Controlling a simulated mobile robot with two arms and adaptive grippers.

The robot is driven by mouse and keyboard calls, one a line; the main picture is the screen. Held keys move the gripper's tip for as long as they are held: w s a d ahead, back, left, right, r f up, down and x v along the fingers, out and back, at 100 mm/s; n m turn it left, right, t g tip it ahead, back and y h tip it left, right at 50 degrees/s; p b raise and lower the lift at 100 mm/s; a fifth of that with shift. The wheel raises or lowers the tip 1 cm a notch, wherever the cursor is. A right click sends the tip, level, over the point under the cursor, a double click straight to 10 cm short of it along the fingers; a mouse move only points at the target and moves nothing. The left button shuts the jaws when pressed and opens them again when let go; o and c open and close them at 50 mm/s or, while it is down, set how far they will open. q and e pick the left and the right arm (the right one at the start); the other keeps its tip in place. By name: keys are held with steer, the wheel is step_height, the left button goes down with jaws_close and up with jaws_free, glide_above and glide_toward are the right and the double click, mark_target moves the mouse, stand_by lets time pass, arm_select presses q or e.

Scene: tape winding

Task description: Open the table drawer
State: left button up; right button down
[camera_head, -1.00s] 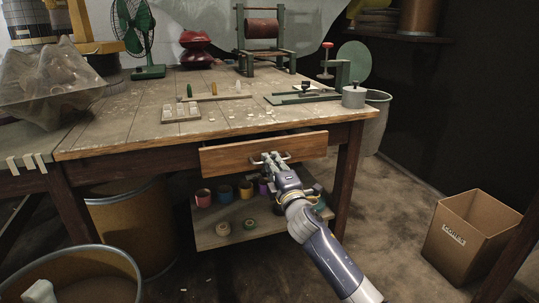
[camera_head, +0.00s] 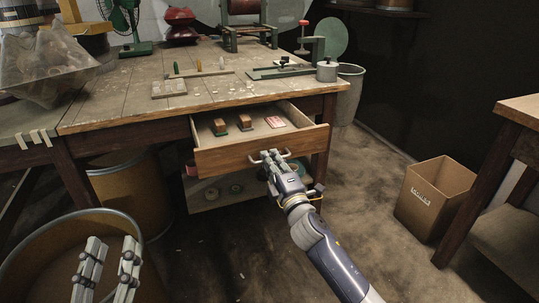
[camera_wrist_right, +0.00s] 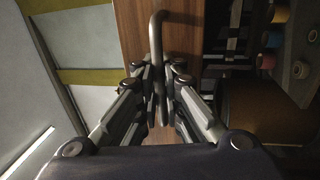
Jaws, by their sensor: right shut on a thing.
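The table drawer (camera_head: 230,157) has a brown wooden front and is pulled out from under the table (camera_head: 150,108), so its inside shows. My right gripper (camera_head: 272,158) is shut on the metal drawer handle (camera_head: 284,153) at the middle of the front. In the right wrist view the handle (camera_wrist_right: 157,45) passes between the closed fingers (camera_wrist_right: 159,95) of that gripper. My left gripper (camera_head: 105,268) is at the lower left, over a large drum, well away from the drawer. Its two fingers stand apart with nothing between them.
Inside the drawer lie two small brown-and-green blocks (camera_head: 219,126) and a red-and-white card (camera_head: 275,122). A large open drum (camera_head: 62,232) stands at the lower left. A cardboard box (camera_head: 432,195) stands on the floor to the right, with free floor before it.

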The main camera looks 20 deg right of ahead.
steer(key=shift+f, duration=0.1)
steer(key=c, duration=2)
jaws_free()
steer(key=s, duration=0.4)
steer(key=s+f, duration=0.1)
steer(key=s, duration=0.3)
steer(key=s+f, duration=0.1)
steer(key=s, duration=0.3)
steer(key=shift+d+f, duration=0.1)
steer(key=shift+d, duration=0.1)
